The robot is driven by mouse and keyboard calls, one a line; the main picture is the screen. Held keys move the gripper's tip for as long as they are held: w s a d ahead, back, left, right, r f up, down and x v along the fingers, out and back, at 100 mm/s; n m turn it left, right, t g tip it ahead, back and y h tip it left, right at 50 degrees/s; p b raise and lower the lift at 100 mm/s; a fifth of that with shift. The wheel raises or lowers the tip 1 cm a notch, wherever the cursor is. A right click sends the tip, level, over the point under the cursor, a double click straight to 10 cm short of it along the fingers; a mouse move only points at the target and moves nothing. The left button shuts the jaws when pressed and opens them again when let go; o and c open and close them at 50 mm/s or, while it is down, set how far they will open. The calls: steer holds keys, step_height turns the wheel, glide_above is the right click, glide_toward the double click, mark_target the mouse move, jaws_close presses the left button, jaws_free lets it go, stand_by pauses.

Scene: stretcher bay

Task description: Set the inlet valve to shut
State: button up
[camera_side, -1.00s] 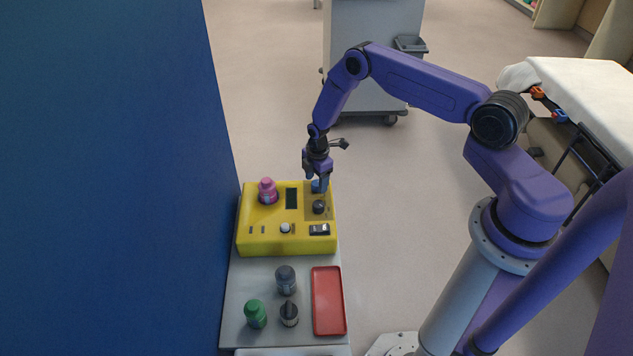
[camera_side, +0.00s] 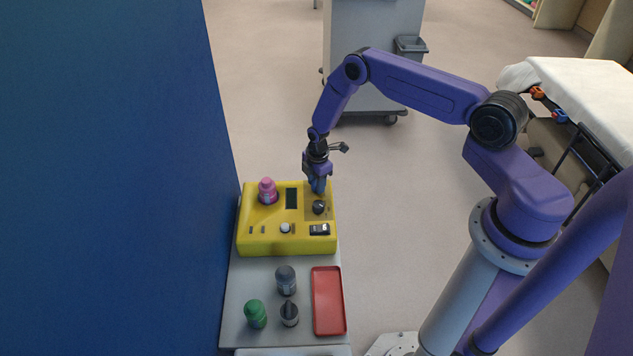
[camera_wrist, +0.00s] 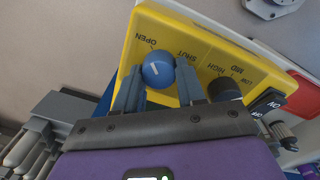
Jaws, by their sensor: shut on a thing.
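The inlet valve is a round blue knob (camera_wrist: 158,70) with a short white mark, on the yellow panel. The words OPEN and SHUT are printed beside it in the wrist view. I cannot tell for sure which word the mark points at. My gripper (camera_wrist: 159,84) is shut on the knob, one finger on each side. In the side view my gripper (camera_side: 318,188) reaches down to the far right part of the yellow panel (camera_side: 262,235) and mostly hides the knob.
A black dial (camera_side: 319,207) marked LOW, MID and HIGH sits close beside the knob, with a black switch (camera_side: 319,229) nearer. A pink bottle (camera_side: 267,190) stands on the panel's left. A red tray (camera_side: 328,300), a green bottle (camera_side: 255,314) and dark bottles are in front.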

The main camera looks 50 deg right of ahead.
steer(key=m, duration=0.8)
steer(key=shift+w+m, duration=0.15)
steer(key=shift+m, duration=0.15)
steer(key=m, duration=0.4)
steer(key=shift+m+h, duration=0.3)
steer(key=m, duration=0.4)
steer(key=shift+d+g, duration=0.1)
steer(key=shift+g, duration=0.2)
steer(key=shift+m, duration=0.3)
steer(key=o, duration=1.1)
steer(key=shift+c, duration=0.2)
steer(key=shift+r, duration=0.15)
